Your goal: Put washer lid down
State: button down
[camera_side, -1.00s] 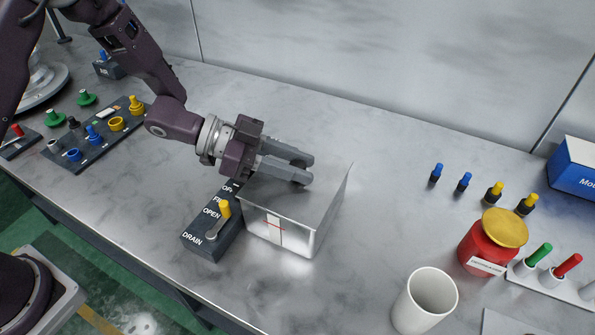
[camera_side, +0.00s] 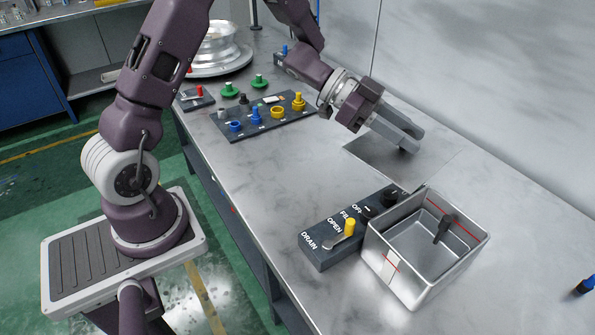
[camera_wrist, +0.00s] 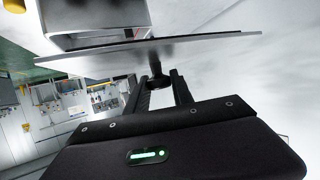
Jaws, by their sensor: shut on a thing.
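The washer lid (camera_side: 378,165) is a thin flat grey plate with a dark knob (camera_wrist: 156,62) on it. In the side view it is behind the washer tank, off to the upper left, under my gripper (camera_side: 411,142). My gripper is shut on the lid; its fingers (camera_wrist: 158,88) are at the knob in the wrist view, where the lid (camera_wrist: 190,44) shows nearly edge-on. I cannot tell whether the lid touches the bench. The open metal washer tank (camera_side: 408,285) has red lines and a black part inside; it also shows in the wrist view (camera_wrist: 95,16).
A dark DRAIN/OPEN control block (camera_side: 325,256) with a yellow-topped lever stands against the tank's left side. A panel (camera_side: 258,127) with blue and yellow fittings lies at the left. A blue-topped fitting (camera_side: 586,286) is at the right edge. The bench right of the lid is clear.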

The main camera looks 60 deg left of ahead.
jog(key=s+a+f+n+t+y, duration=0.1)
jog(key=s+a+f, duration=0.15)
jog(key=a, duration=0.65)
jog(key=s+a+f+n+t, duration=0.1)
jog(key=s+a+f, duration=0.15)
jog(key=a, duration=0.65)
jog(key=s+a+f+n+t+y, duration=0.1)
jog(key=s+a+f, duration=0.15)
jog(key=a, duration=0.65)
jog(key=f, duration=0.9)
jog(key=shift+s+a+f, duration=0.15)
jog(key=shift+a, duration=0.2)
jog(key=c, duration=1.1)
grip_release()
jog(key=shift+f, duration=0.15)
